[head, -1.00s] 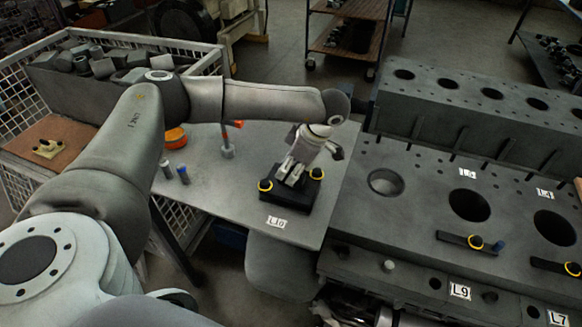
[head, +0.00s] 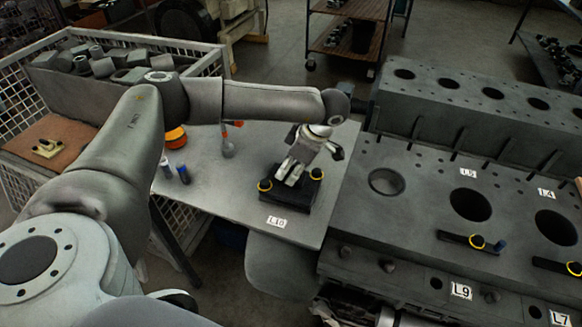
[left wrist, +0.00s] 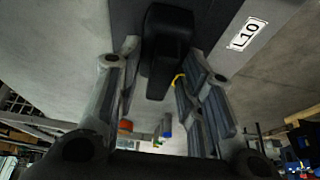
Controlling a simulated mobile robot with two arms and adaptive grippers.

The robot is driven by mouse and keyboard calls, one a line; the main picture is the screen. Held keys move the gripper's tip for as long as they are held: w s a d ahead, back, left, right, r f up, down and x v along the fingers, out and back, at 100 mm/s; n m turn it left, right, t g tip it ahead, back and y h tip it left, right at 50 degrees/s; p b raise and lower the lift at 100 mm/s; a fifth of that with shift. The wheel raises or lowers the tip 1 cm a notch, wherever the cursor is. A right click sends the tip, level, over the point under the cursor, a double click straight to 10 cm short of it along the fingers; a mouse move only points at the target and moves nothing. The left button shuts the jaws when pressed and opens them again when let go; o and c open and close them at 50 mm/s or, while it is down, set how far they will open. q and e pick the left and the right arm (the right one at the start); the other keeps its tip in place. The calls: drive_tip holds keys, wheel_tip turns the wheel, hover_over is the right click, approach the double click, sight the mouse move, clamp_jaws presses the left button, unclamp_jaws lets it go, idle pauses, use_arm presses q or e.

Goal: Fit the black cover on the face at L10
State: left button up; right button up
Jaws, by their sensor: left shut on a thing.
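The black cover (head: 288,200) is a dark block with a yellow-ringed knob at each end, lying at the L10 label (head: 276,222) on the grey table. My left gripper (head: 291,172) reaches down onto it from above and is shut on its raised middle part. In the left wrist view the black part (left wrist: 167,50) stands between the two fingers (left wrist: 155,100), with the L10 label beside it. The cover's underside is hidden, so I cannot tell how it seats on the face. My right gripper is not in view.
The large engine block (head: 420,195) with open bores stands close on the right. Small cylinders (head: 184,175) and an orange object (head: 175,137) sit on the table's left part. A wire crate of metal parts (head: 215,64) stands behind my left arm.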

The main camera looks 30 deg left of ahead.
use_arm(q)
drive_tip(key=shift+f+b, duration=0.5)
drive_tip(key=shift+f, duration=0.15)
idle(0.8)
drive_tip(key=o, duration=1.3)
drive_tip(key=v, duration=1.2)
